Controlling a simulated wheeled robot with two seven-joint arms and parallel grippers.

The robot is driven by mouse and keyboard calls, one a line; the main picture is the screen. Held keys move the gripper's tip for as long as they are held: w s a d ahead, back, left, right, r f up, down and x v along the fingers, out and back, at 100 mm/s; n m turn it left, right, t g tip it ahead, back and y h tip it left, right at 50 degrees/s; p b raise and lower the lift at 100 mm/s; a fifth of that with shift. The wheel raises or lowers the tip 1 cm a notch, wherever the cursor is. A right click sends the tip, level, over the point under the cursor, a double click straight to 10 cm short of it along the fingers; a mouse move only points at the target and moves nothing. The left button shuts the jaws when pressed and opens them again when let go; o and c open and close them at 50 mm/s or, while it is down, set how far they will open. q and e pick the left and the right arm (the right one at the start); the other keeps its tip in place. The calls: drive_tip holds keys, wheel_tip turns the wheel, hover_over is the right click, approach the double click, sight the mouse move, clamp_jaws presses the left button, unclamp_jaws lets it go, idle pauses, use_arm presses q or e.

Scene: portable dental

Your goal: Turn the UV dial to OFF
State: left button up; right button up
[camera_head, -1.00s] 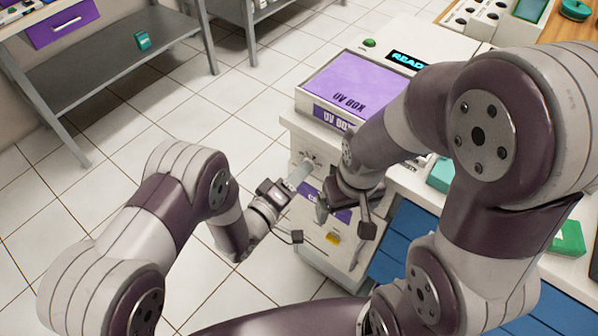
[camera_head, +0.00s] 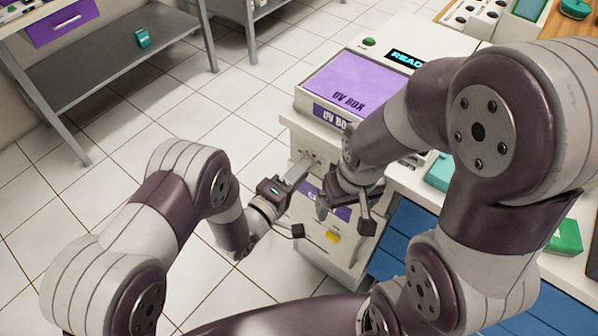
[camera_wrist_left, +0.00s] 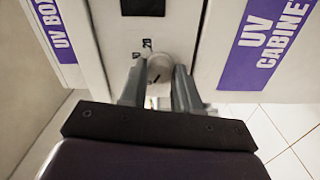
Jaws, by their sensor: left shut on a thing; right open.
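The UV dial (camera_wrist_left: 160,68) is a small round pale knob with a dark pointer line, on the white front panel below the UV box. In the left wrist view my left gripper (camera_wrist_left: 158,80) has one finger on each side of the dial and is shut on it. My right gripper (camera_head: 343,214) is open and empty, in front of the cabinet, right of the left one.
The purple-lidded UV box (camera_head: 350,85) sits above the panel, with a display (camera_head: 408,58) starting "READ" and a green button (camera_head: 369,40). The UV cabinet (camera_wrist_left: 265,45) has a purple label. My right arm covers part of the counter. Open tiled floor lies to the left.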

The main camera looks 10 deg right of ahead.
use_arm(q)
drive_tip(key=o, duration=1.1)
drive_tip(key=shift+c, duration=0.2)
drive_tip(key=v, duration=1.2)
drive_tip(key=shift+s+a+p, duration=0.25)
drive_tip(key=shift+s+p, duration=0.05)
drive_tip(key=shift+p, duration=0.15)
